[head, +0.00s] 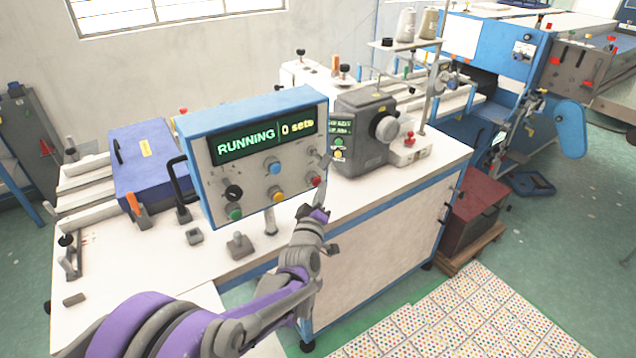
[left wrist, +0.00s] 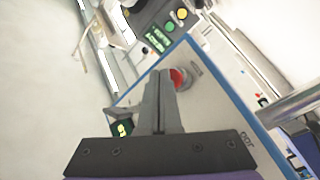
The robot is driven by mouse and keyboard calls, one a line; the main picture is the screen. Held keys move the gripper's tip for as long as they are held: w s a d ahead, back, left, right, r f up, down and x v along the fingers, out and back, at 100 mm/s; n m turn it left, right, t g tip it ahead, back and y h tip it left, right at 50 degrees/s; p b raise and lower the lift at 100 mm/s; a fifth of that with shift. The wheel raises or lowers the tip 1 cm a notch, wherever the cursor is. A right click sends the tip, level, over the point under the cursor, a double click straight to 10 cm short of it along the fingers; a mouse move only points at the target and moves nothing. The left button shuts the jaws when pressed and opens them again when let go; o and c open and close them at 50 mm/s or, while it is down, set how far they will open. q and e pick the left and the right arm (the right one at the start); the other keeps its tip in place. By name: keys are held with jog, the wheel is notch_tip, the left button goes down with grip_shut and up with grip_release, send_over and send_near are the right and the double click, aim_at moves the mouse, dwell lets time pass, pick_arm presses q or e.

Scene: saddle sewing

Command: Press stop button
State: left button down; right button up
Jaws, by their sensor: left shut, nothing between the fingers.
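The control box (head: 250,155) with a blue frame stands on a post on the white bench. Its display (head: 262,139) reads "RUNNING" and "0 sets". A red button (head: 316,181) is at the lower right of its face; it also shows in the left wrist view (left wrist: 179,78). My left gripper (head: 325,167) is at the box's right end, close to this button. In the left wrist view, its fingers (left wrist: 161,76) are shut and empty, with the tips just beside the red button. I cannot tell whether they touch it. My right gripper is out of view.
Green (head: 235,213), yellow (head: 278,196) and blue (head: 272,165) buttons and a black knob (head: 233,192) share the panel. A grey machine head (head: 362,130) stands right behind the box. A blue case (head: 150,160) is on the left. The floor in front has a dotted mat (head: 470,320).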

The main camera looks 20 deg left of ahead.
pick_arm(q)
jog(key=shift+w+a, duration=0.25)
jog(key=shift+a, duration=0.15)
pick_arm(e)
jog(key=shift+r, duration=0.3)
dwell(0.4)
pick_arm(q)
jog(key=shift+d, duration=0.1)
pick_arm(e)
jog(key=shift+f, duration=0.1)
pick_arm(q)
jog(key=shift+s+d, duration=0.6)
jog(key=shift+d, duration=0.05)
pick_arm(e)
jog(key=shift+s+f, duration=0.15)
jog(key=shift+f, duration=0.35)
pick_arm(q)
jog(key=s+d+b, duration=0.1)
jog(key=d, duration=0.1)
jog(key=s+d+b, duration=0.1)
jog(key=s+d, duration=0.1)
jog(key=shift+b, duration=0.4)
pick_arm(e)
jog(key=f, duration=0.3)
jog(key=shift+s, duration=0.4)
